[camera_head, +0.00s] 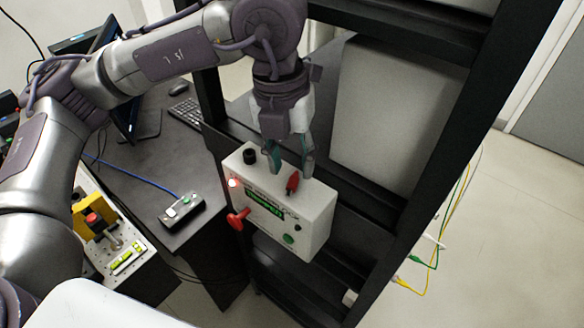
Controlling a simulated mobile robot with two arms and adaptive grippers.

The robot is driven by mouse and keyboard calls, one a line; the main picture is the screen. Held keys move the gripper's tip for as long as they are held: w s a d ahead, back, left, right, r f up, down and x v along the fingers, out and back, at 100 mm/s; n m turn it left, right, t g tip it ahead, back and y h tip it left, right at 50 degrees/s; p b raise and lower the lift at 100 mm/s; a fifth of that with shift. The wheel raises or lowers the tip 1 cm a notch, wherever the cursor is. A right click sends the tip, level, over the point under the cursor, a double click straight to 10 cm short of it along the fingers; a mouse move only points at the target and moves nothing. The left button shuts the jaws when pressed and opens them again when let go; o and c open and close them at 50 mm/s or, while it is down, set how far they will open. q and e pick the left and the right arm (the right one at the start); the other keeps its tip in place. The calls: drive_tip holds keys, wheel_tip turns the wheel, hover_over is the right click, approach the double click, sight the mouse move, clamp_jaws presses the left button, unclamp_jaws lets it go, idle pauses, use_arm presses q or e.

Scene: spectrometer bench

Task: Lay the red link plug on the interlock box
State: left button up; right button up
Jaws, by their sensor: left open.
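The interlock box (312,226) is a pale box fixed at the front of a black rack, with a green label, a lit lamp, a black knob on top and a red handle (238,219) on its front. The red link plug (292,182) lies on the box's top face, tilted in the picture. My left gripper (290,165) is just above the box top, fingers pointing down and apart. The plug is just below the fingertips, and I see no grip on it. My right gripper is not in view.
Black rack posts (436,140) and a grey panel (385,115) stand close behind and right of the gripper. A dark desk (150,165) at left holds a keyboard (186,114), a small button box (182,209) and a monitor. Cables hang at the rack's right.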

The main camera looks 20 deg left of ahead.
use_arm(q)
wheel_tip(320, 180, up, 10)
drive_tip(key=b, duration=0.1)
drive_tip(key=shift+a+b, duration=0.3)
drive_tip(key=shift+a, duration=0.15)
drive_tip(key=shift+f, duration=0.1)
